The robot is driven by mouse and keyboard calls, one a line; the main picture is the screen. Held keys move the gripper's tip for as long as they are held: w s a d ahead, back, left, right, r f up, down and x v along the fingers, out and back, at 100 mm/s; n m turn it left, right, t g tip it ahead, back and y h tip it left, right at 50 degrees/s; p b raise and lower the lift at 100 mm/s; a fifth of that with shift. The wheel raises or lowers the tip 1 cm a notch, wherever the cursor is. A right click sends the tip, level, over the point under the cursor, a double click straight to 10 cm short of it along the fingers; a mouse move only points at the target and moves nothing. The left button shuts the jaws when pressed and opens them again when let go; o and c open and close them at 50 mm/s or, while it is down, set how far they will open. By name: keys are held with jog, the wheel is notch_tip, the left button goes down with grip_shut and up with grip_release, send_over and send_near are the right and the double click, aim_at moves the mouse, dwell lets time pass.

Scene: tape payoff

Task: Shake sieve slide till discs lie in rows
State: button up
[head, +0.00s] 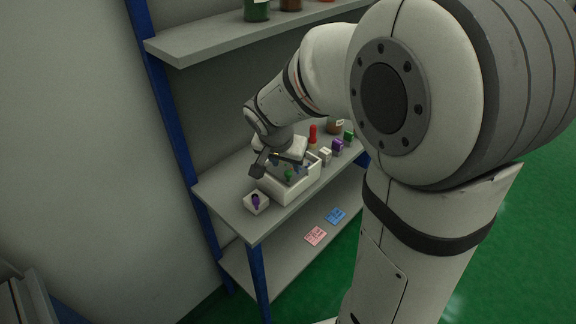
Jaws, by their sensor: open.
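A small green thing (288,174) and some blue bits show inside the box, too small to make out. I cannot make out a sieve slide or discs in rows. Whether the gripper touches the box cannot be told.
A small white block with a purple top (256,202) stands at the front left. Behind the box stand a red-topped thing (313,134), a white block (325,156), a purple block (337,146) and a green one (348,136). Pink (316,236) and blue (336,215) cards lie below.

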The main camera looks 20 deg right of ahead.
jog(key=v, duration=0.4)
jog(key=shift+c, duration=0.2)
